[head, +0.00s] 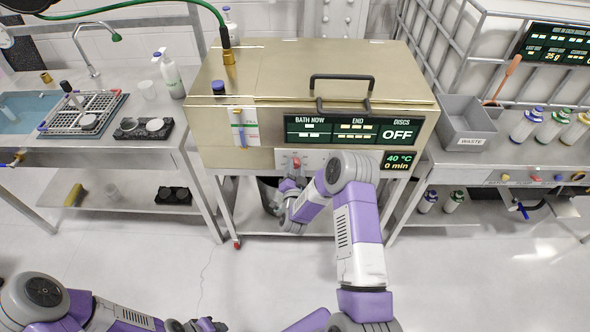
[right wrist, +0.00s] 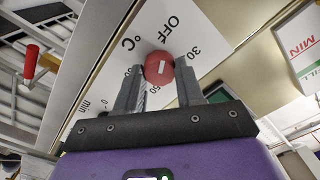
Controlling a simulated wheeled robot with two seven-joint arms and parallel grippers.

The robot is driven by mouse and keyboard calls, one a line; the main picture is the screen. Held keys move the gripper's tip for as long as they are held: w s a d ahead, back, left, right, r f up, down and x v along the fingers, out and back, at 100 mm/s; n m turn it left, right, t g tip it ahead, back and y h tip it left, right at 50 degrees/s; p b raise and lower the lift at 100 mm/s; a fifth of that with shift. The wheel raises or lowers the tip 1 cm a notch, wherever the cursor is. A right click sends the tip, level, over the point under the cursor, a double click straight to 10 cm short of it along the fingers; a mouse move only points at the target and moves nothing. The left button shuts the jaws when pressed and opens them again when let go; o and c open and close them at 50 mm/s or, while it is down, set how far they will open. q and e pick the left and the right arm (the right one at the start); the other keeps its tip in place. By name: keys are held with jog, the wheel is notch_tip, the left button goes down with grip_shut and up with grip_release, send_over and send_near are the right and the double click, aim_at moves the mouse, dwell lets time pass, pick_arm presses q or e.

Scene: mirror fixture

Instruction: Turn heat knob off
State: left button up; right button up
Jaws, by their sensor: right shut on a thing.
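The heat knob (right wrist: 159,67) is a round red knob with a white mark, on a white panel printed with OFF, 30, 50 and °C. In the head view the knob (head: 296,163) sits on the front of the brass-coloured bath (head: 225,85). My right gripper (right wrist: 159,72) is shut on the knob, one finger on each side. In the head view my right gripper (head: 292,182) is just below the panel, partly hidden by its own arm. My left gripper (head: 198,325) is low at the bottom edge, far from the bath, its fingers unclear.
The bath's displays (head: 345,130) read OFF under DISCS, and 40 °C, 0 min. A grey waste bin (head: 465,122) and several bottles stand on the right bench. A sink and rack (head: 82,113) are on the left bench. The floor in front is clear.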

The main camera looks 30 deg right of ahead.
dwell(0.5)
jog(key=o, duration=1)
jog(key=shift+o, duration=0.2)
jog(key=shift+s, duration=0.1)
jog(key=p+v, duration=0.1)
jog(key=v, duration=0.6)
jog(key=shift+s, duration=0.25)
jog(key=shift+a, duration=0.1)
